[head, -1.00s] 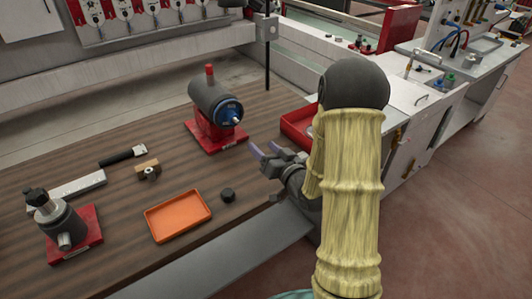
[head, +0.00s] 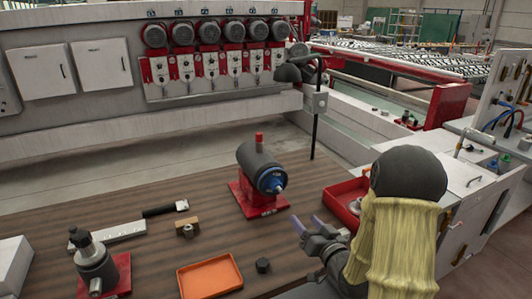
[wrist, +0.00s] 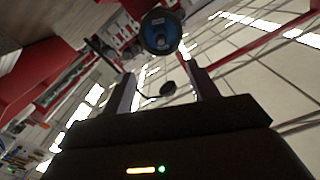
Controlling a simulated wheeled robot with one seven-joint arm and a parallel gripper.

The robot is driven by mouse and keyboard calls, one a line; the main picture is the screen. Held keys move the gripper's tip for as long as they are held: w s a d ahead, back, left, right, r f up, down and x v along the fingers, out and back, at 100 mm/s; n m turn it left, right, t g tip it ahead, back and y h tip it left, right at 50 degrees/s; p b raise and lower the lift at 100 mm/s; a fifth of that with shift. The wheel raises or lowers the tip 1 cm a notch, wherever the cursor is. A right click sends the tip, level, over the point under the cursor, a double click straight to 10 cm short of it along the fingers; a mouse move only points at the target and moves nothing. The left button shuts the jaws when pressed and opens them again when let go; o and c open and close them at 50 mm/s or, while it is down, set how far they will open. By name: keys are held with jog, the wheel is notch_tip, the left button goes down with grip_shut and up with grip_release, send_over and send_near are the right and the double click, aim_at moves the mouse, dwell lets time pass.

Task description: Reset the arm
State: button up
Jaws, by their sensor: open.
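My gripper (head: 306,226) is open and empty above the right part of the wooden bench, at the end of my sleeved arm. In the wrist view its two fingers (wrist: 160,92) stand apart with nothing between them in grip. A dark grey motor-like unit with a blue face (head: 262,172) stands on a red base just beyond and left of the gripper. Its blue face also shows in the wrist view (wrist: 161,32), past the fingertips.
An orange tray (head: 210,279), a small black knob (head: 262,265), a brass-coloured block (head: 187,228) and a second fixture on a red base (head: 92,262) lie to the left. A red tray (head: 345,196) sits right, behind the gripper. A thin black post (head: 315,125) rises behind the bench.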

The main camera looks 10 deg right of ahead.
jog(key=s+a+g+h+p, duration=0.2)
jog(key=s+g+h, duration=0.3)
jog(key=s+g, duration=0.9)
jog(key=s+a+f, duration=0.1)
jog(key=s, duration=0.5)
jog(key=shift+n+h, duration=0.3)
jog(key=shift+n, duration=0.1)
